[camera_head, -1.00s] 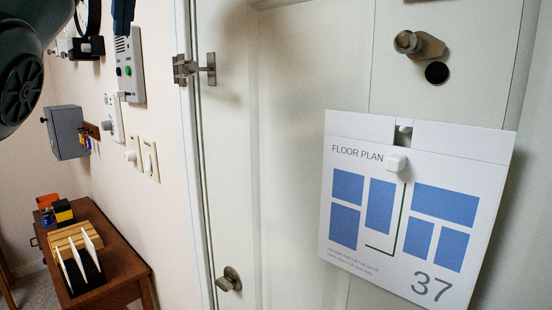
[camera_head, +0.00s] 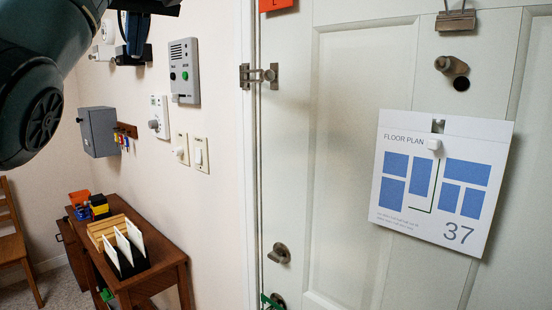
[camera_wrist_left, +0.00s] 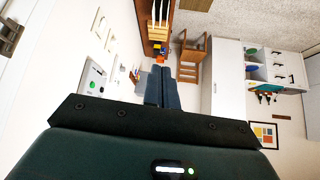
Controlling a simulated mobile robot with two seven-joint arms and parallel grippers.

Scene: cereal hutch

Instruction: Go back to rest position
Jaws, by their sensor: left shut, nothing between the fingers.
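My left gripper (camera_head: 135,50) hangs at the upper left of the head view, below its dark wrist, fingers pointing down. Its two dark blue fingers are together with nothing between them, in front of the wall as I see it. In the left wrist view the closed fingers (camera_wrist_left: 162,88) point away from the camera toward the room. The large dark arm joint at the left edge of the head view is mine. My right gripper is in neither view.
A pale door (camera_head: 340,150) with a floor plan sign (camera_head: 392,215) fills the right. A grey box (camera_head: 98,132) and an intercom panel (camera_head: 184,72) are on the wall. A wooden side table (camera_head: 165,262) stands below. A chair (camera_head: 12,245) is at far left.

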